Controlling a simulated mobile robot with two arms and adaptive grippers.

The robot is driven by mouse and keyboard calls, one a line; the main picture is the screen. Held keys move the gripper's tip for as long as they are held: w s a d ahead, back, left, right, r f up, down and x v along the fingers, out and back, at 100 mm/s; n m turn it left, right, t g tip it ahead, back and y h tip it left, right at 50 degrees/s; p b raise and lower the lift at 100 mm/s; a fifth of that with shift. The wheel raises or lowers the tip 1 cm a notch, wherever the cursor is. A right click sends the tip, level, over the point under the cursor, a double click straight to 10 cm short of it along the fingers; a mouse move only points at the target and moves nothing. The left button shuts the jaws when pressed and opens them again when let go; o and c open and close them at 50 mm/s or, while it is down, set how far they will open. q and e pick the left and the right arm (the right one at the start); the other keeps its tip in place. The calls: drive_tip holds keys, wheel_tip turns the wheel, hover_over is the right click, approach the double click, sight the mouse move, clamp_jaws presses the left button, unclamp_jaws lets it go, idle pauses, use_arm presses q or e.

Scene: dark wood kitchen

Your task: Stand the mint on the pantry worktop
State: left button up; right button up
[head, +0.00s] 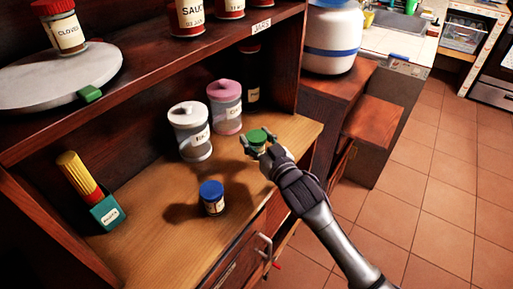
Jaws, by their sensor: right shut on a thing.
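A small jar with a green lid (258,136) is between the fingers of my right gripper (256,146). It may be the mint, but its label is too hidden to read. My right gripper is shut on this jar at the right part of the wooden pantry worktop (150,245). I cannot tell whether the jar's base touches the worktop. My right arm comes in from the lower right. My left gripper is not in view.
A blue-lidded jar (212,198) stands left of my gripper. A white-lidded canister (191,132), a pink-lidded canister (226,106) and a dark bottle (251,80) stand behind. A teal pasta box (107,213) is at left. The upper shelf (185,60) overhangs. The front middle worktop is clear.

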sight(257, 148)
drive_tip(key=shift+f, duration=1.5)
drive_tip(key=shift+f, duration=0.15)
drive_tip(key=o, duration=1.4)
drive_tip(key=shift+c, duration=0.2)
drive_tip(key=shift+s+d, duration=0.1)
drive_tip(key=shift+s, duration=0.05)
drive_tip(key=v, duration=1.1)
drive_tip(key=shift+s+d, duration=0.2)
drive_tip(key=shift+s, duration=0.1)
